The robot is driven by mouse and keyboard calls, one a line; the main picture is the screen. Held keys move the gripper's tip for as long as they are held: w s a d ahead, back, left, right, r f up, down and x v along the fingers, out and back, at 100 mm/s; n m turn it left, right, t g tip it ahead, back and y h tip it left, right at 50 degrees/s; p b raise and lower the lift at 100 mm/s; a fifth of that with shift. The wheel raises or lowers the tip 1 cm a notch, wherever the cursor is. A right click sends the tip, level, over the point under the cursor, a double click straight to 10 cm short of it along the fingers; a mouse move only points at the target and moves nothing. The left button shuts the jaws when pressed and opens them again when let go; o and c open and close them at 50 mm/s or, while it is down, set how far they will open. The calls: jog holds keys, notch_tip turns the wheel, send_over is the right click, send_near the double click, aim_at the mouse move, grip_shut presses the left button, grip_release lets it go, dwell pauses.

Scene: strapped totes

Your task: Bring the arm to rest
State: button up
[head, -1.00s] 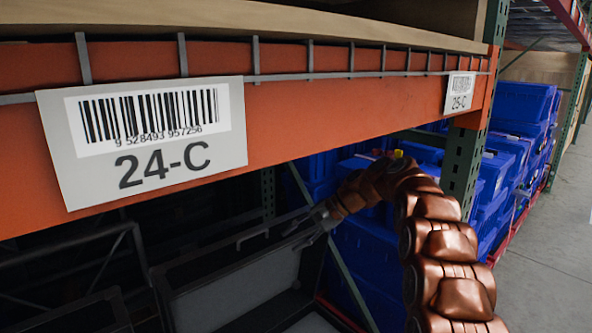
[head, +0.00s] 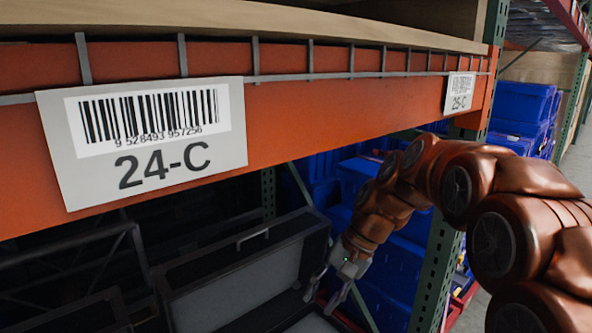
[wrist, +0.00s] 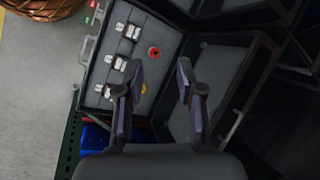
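My gripper (head: 318,303) is open and points down beside the dark open case, below the orange beam. In the wrist view my gripper (wrist: 161,69) has its two fingers spread apart, with nothing between them. My copper-coloured arm arches in from the right in the head view. The wrist view looks down past the fingers at a grey-lined case (wrist: 98,70), with several silvery pieces (wrist: 122,62), a red round piece (wrist: 154,52) and a small yellow piece (wrist: 143,88) in it. The left finger partly covers this case.
The orange beam (head: 300,105) with tags 24-C and 25-C crosses above the gripper. A green upright (head: 437,275) stands to the right. Blue totes (head: 395,265) stack behind the arm. Open floor shows at far right.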

jog(key=s+d+f+n+h, duration=0.1)
jog(key=s+d, duration=0.3)
jog(key=s, duration=0.5)
jog(key=s+d+f+n+h, duration=0.1)
jog(key=s+d+f+h, duration=0.2)
jog(key=s, duration=0.7)
jog(key=s+d+f+n+h, duration=0.1)
jog(key=s+d+f, duration=0.2)
jog(key=s+d, duration=0.3)
jog(key=s, duration=0.3)
jog(key=shift+s+f+h, duration=0.2)
jog(key=shift+f+h, duration=0.1)
jog(key=shift+h, duration=0.1)
